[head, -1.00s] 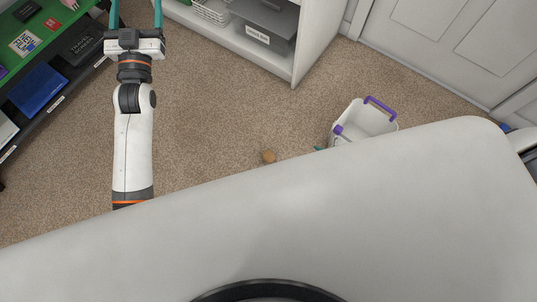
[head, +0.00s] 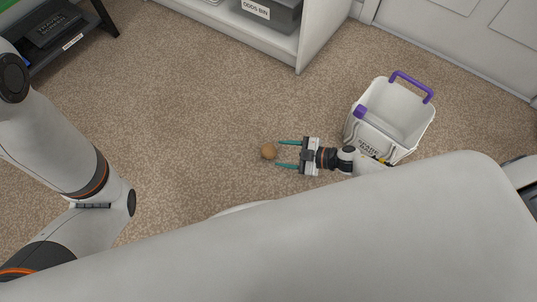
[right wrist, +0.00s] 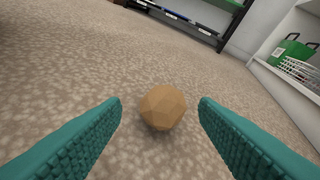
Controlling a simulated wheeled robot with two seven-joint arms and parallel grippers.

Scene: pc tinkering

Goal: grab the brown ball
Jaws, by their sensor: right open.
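The brown ball (head: 268,151) lies on the carpet in the middle of the head view. It also shows in the right wrist view (right wrist: 162,107), faceted and tan, between and just beyond the two teal fingers. My right gripper (head: 279,154) is open, with its fingertips pointing left at the ball. The ball sits at the mouth of the fingers, and no contact shows. In the right wrist view the open right gripper (right wrist: 160,108) has clear gaps on both sides of the ball. My left arm is at the left of the head view; its gripper is out of view.
A white bin with purple handles (head: 412,103) stands right of the ball, close to my right arm. A white shelf (head: 312,38) with a grey odds bin (head: 268,14) is at the back. A dark rack (head: 72,40) is at the upper left. Carpet around the ball is clear.

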